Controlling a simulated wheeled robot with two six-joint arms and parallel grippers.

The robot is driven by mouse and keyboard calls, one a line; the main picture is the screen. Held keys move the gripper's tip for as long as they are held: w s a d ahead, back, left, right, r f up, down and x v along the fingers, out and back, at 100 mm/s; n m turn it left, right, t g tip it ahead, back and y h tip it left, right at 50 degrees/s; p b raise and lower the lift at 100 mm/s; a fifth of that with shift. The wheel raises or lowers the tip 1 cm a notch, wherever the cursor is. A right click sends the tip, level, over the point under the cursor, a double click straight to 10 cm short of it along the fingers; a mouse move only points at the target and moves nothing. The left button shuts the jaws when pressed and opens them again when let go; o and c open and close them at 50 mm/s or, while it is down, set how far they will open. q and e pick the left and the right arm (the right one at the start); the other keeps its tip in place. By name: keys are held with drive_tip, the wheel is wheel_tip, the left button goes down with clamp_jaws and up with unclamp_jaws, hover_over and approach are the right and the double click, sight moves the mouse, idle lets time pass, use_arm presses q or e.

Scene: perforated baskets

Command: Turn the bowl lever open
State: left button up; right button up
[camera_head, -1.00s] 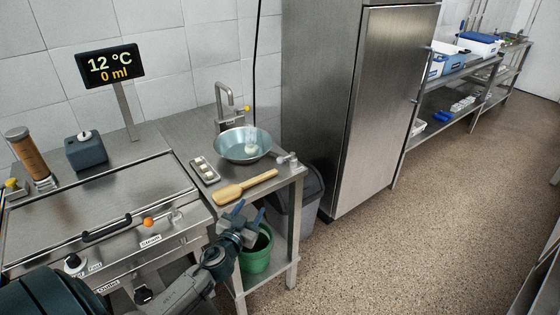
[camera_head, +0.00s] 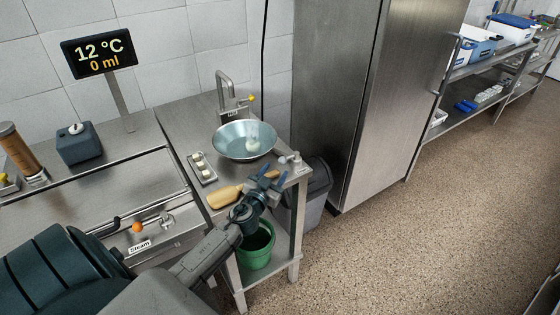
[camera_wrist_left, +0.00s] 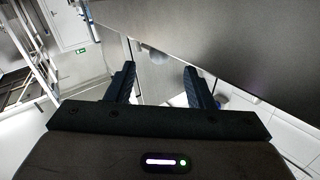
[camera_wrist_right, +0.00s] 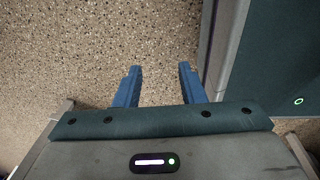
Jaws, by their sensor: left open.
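The metal bowl (camera_head: 245,152) sits on the small steel side table with a whitish thing in it. A small lever fitting with a round pale end (camera_head: 292,159) stands at the table's right edge, just right of the bowl. My left gripper (camera_head: 274,175) is open, at the table's front right edge, close in front of the fitting. I cannot tell whether they touch. In the left wrist view its fingers (camera_wrist_left: 160,72) are apart with nothing clearly between them. My right gripper (camera_wrist_right: 160,70) shows only in its own wrist view, open and empty above the speckled floor.
A wooden paddle (camera_head: 224,197) lies in front of the bowl, partly behind my left gripper. A small tray (camera_head: 203,169) is left of the bowl, and a tap (camera_head: 228,96) is behind it. A green bucket (camera_head: 256,248) stands below. A tall steel cabinet (camera_head: 395,100) is at the right.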

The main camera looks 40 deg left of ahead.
sight(281, 163)
use_arm(q)
drive_tip(key=w, duration=0.2)
drive_tip(key=w+a, duration=0.1)
drive_tip(key=w, duration=0.1)
drive_tip(key=shift+w+f+p, duration=0.1)
drive_tip(key=shift+w+p, duration=0.2)
drive_tip(key=c, duration=0.7)
clamp_jaws()
use_arm(e)
drive_tip(key=shift+w+a+r, duration=0.3)
drive_tip(key=shift+w+r, duration=0.15)
drive_tip(key=shift+w, duration=0.3)
